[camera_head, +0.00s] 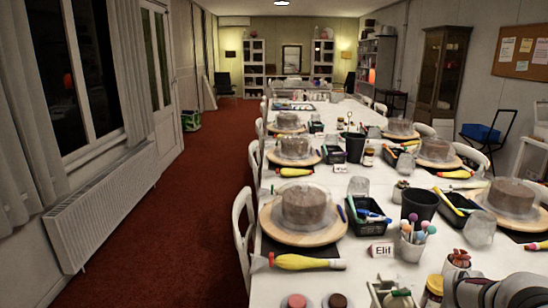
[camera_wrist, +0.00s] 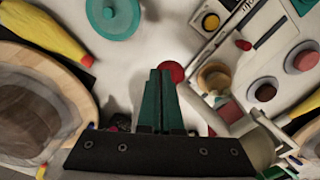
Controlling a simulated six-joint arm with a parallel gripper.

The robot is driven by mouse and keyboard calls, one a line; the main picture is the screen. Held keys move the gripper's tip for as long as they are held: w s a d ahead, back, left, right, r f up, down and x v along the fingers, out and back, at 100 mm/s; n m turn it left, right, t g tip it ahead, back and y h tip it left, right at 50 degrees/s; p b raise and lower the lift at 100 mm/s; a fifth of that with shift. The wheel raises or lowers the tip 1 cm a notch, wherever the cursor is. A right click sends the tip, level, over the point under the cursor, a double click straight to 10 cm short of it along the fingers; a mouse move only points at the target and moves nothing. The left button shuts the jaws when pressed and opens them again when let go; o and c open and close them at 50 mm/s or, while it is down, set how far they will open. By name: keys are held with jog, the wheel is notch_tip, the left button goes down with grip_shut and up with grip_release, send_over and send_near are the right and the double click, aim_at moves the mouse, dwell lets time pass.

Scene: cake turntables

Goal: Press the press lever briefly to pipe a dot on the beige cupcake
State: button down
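My gripper (camera_wrist: 161,75) shows in the wrist view as two teal fingers side by side, shut or nearly so, with nothing seen between them. In the head view my grey arm is at the lower right, and its fingertips are out of frame. At the bottom edge of the head view are a pink-topped round item (camera_head: 295,301) and a brown-topped one (camera_head: 336,301), both cut off. A pale device with a green part (camera_head: 394,294) stands to their right. The wrist view shows a pale framed device (camera_wrist: 232,32) at the upper right.
A cake (camera_head: 305,203) stands on a wooden turntable (camera_head: 278,233), with a yellow piping bag (camera_head: 300,262) in front. A cup of coloured sticks (camera_head: 412,243), a black tray (camera_head: 368,215), an Elif card (camera_head: 381,250) and a jar (camera_head: 432,292) crowd the table's near end.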

notch_tip(320, 180, up, 9)
dwell(0.3)
